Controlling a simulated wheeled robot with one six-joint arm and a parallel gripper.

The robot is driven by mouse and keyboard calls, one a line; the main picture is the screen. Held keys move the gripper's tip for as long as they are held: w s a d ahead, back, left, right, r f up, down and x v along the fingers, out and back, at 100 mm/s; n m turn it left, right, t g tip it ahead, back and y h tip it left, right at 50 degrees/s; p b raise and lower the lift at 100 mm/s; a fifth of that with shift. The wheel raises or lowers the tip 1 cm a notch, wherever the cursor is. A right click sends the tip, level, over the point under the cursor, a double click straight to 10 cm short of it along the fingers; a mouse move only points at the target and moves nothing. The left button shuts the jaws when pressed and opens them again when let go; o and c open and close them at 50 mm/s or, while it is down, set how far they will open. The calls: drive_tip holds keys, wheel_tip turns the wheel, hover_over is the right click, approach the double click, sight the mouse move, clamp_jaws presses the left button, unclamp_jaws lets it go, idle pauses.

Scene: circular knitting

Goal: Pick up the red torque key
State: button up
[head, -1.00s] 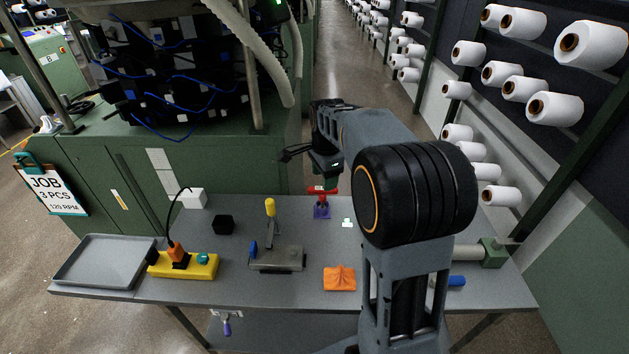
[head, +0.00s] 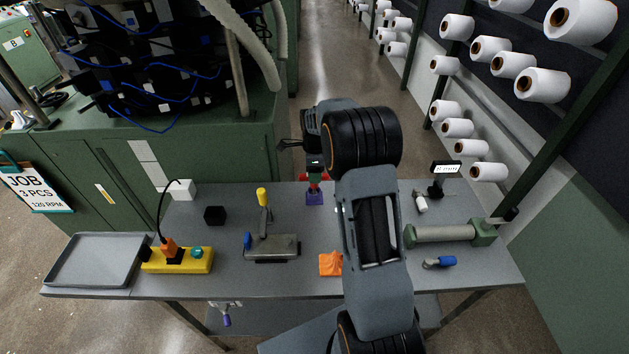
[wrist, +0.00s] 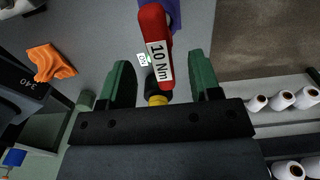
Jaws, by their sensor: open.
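The red torque key (wrist: 153,25) carries a white "10 Nm" label and stands at a purple holder (wrist: 174,14) in the wrist view. My gripper (wrist: 160,63) is open, its two green fingers on either side of the key's near end, with gaps visible on both sides. A yellow and black part (wrist: 155,94) shows below the label, between the fingers. In the head view the red key (head: 325,177) is partly hidden behind my gripper (head: 315,171), above the purple holder (head: 315,198) at the table's back.
An orange cloth (head: 330,263) lies in front, partly behind my arm. Left are a metal fixture (head: 272,248), a yellow box (head: 178,265), a black cube (head: 215,215) and a grey tray (head: 95,262). Right are a green-ended roller (head: 445,233) and a blue-handled tool (head: 440,262).

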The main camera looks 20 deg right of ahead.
sight(314, 186)
drive_tip(key=shift+w+f+p, duration=0.1)
drive_tip(key=shift+f+p, duration=0.7)
drive_tip(key=shift+f, duration=1.8)
clamp_jaws()
